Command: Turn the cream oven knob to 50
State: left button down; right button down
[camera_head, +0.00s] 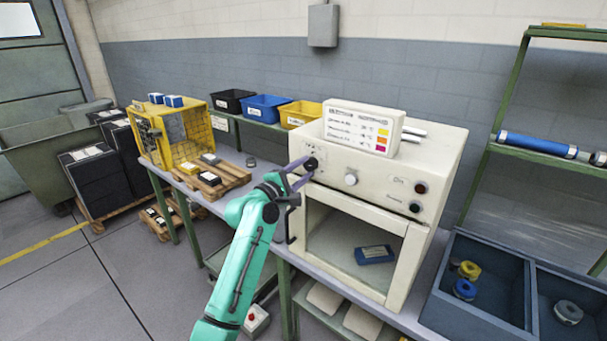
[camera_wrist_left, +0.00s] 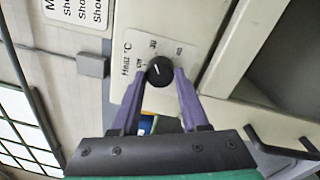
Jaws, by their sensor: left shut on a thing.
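The cream oven (camera_head: 447,160) stands on the bench, with a white control panel on its front. A black round knob (camera_head: 311,164) sits at the panel's left; in the wrist view the knob (camera_wrist_left: 160,70) carries a white pointer line and sits on a plate marked "Heat °C". Small numbers stand around it, too blurred to read surely. My left gripper (camera_head: 303,173) has its purple fingers on both sides of the knob, shut on it. My right gripper is not in view.
A light-coloured knob (camera_head: 351,179) and two buttons lie to the right on the panel. A blue box (camera_head: 374,254) shows inside the oven. A labelled box (camera_head: 362,130) stands on top. Coloured bins (camera_head: 265,107) and a yellow crate (camera_head: 183,137) are to the left.

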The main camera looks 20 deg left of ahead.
pick_arm(q)
jog(key=m+b, duration=0.1)
jog(key=m, duration=0.1)
jog(key=m+b, duration=0.1)
jog(key=m, duration=0.2)
jog(key=m+b, duration=0.1)
jog(key=m, duration=0.1)
jog(key=shift+f+m+h, duration=0.25)
jog(key=shift+m+h, duration=0.05)
jog(key=shift+m, duration=0.1)
jog(key=m+b, duration=0.2)
jog(key=m, duration=0.2)
jog(key=m+b, duration=0.1)
jog(key=m, duration=0.1)
jog(key=shift+a+m+g, duration=0.1)
jog(key=shift+m+g, duration=0.2)
jog(key=shift+m, duration=0.1)
jog(key=m, duration=0.2)
jog(key=shift+m+b, duration=0.3)
jog(key=shift+m, duration=0.1)
jog(key=m, duration=0.2)
jog(key=shift+r+m+h, duration=0.1)
jog(key=shift+m+h, duration=0.2)
jog(key=shift+m, duration=0.1)
jog(key=m+p, duration=0.1)
jog(key=m, duration=0.3)
jog(key=shift+m, duration=0.4)
jog(key=shift+c, duration=2.1)
grip_release()
jog(key=shift+r, duration=0.1)
